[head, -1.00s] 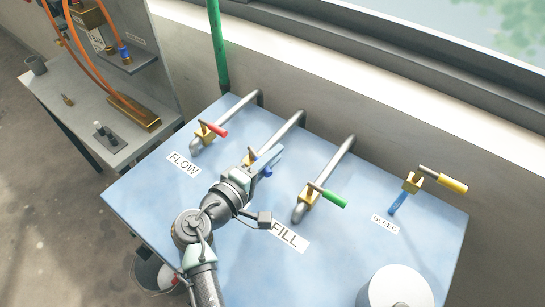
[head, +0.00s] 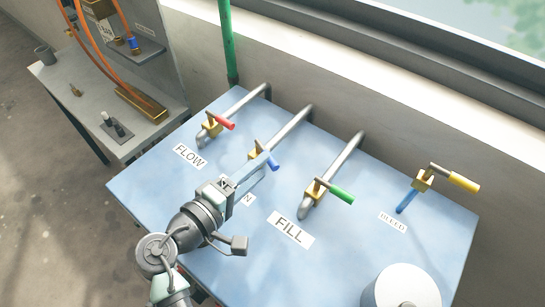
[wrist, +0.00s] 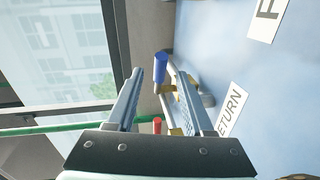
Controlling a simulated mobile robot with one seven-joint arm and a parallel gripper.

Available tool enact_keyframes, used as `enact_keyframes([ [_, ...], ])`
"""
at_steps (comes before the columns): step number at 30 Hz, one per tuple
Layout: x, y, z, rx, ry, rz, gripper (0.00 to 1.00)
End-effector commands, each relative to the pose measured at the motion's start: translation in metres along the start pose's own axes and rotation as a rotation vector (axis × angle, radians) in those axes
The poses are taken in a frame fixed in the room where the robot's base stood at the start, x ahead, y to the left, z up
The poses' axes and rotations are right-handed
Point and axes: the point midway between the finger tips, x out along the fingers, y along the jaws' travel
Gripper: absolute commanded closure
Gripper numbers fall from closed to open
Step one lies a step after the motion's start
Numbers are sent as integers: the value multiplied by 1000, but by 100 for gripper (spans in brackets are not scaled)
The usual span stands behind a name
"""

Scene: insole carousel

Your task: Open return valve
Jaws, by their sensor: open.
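The return valve has a brass body (head: 254,155) and a short blue handle (head: 274,164), on the middle-left grey pipe of the light blue bench. The handle points to the lower right in the head view. In the wrist view the blue handle (wrist: 161,69) shows in the gap between the fingertips, nearer the top. My gripper (head: 262,168) is open and empty, just in front of the valve. I cannot tell whether the handle is within the fingers or beyond them. The RETURN label (wrist: 232,108) is partly hidden by my gripper in the head view.
The red FLOW handle (head: 226,122) is left of the return valve and the green FILL handle (head: 341,195) is right. A yellow BLEED handle (head: 463,182) stands farther right. A white cylinder (head: 402,290) is at the front right. The wall (head: 300,75) rises behind.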

Motion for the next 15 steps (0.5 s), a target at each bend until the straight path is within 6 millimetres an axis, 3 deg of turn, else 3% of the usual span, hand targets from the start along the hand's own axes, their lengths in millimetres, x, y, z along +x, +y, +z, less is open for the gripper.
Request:
enact_keyframes([
  [6,-39,-1,-1,0,3,0,48],
  [15,-54,0,0,0,-1,1,48],
])
